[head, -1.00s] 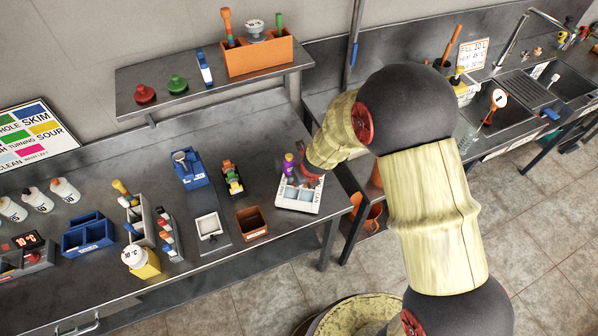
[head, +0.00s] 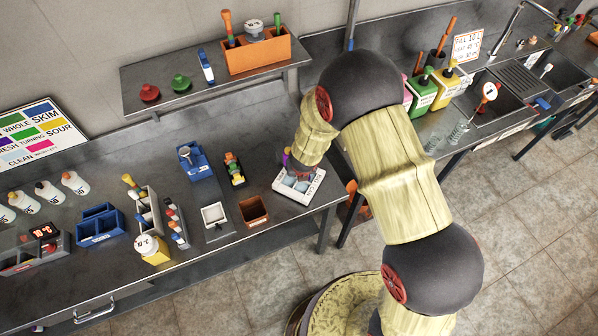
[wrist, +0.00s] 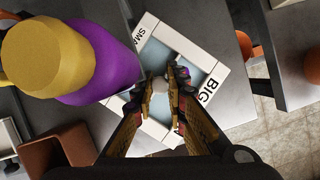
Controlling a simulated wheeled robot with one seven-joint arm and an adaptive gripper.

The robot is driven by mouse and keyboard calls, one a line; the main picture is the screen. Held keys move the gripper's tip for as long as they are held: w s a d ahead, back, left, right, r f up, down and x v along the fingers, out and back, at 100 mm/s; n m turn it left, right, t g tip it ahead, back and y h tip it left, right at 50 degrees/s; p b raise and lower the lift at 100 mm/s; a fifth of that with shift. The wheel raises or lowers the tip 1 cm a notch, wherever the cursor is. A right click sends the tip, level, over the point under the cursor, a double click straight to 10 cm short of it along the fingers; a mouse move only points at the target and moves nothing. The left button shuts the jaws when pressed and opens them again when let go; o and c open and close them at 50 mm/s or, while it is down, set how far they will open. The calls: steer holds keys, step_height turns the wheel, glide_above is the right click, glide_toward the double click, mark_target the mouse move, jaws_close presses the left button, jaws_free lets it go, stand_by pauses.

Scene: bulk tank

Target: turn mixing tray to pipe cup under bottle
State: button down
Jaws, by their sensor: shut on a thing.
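The mixing tray (head: 290,195) is a white square frame with pale blue compartments, near the right end of the grey bench. In the wrist view the tray (wrist: 207,62) shows the words "BIG" and "SMA…" on its rim. My gripper (wrist: 163,84) is over the tray's middle, its fingers shut on a small pale knob (wrist: 160,86) between the tips. A purple bottle (wrist: 108,62) with a yellow cap stands at the tray's left side in the wrist view, close to my fingers. I cannot make out a pipe cup.
A brown box (head: 254,211) and a small white tray (head: 214,216) stand left of the mixing tray. A toy-like coloured rack (head: 234,168) and a blue holder (head: 194,162) are behind them. A gap to the right separates the sink bench (head: 440,130).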

steer(key=c, duration=1.8)
jaws_free()
steer(key=shift+o, duration=0.2)
steer(key=shift+r, duration=0.1)
steer(key=v, duration=1.1)
steer(key=shift+s+r, duration=0.15)
steer(key=shift+r, duration=0.2)
